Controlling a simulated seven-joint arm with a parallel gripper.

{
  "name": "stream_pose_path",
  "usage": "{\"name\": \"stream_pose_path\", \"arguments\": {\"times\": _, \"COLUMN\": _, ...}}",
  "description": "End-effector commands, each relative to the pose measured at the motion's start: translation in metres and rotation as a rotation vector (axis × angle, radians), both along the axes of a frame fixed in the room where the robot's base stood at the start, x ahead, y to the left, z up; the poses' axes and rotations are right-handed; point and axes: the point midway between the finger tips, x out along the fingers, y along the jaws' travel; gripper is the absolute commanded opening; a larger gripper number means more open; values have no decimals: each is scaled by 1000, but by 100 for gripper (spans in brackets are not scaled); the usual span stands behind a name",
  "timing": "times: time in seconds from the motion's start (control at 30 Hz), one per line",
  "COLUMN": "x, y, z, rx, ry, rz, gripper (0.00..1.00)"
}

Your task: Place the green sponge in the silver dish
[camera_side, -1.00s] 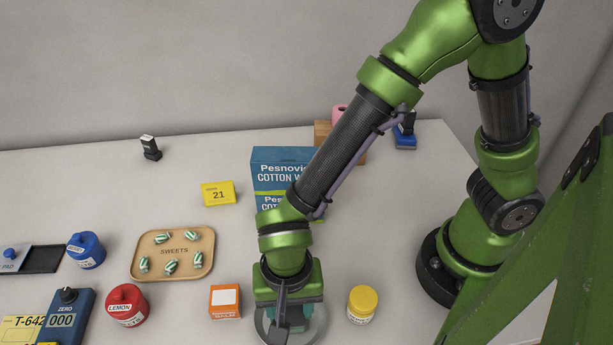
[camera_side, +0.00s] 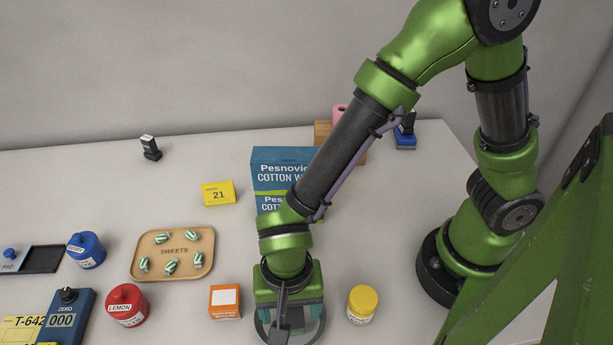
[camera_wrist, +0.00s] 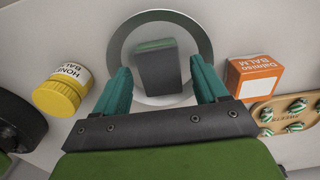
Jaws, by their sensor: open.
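The silver dish (camera_wrist: 124,35) is a round, shallow metal ring-rimmed dish in the wrist view. Its rim also shows around my gripper in the side view (camera_side: 322,326). The green sponge (camera_wrist: 155,45) lies inside the dish, a block with a dark grey face and a green edge at its far end. My gripper (camera_wrist: 160,70) is open, its teal fingers spread on either side of the sponge with a gap to each side. In the side view my gripper (camera_side: 290,312) is low over the dish and hides the sponge.
An orange balm box (camera_side: 225,302) stands left of the dish. A yellow-lidded honey balm jar (camera_side: 362,304) stands to its right.

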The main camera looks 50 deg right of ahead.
Motion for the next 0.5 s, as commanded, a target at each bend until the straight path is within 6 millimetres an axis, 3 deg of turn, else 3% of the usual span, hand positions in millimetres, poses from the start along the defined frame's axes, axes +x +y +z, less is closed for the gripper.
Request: {"name": "stream_pose_path", "arguments": {"times": 0.5, "x": 1, "y": 1, "z": 99, "rx": 2, "ry": -4, "rz": -1, "gripper": 72}}
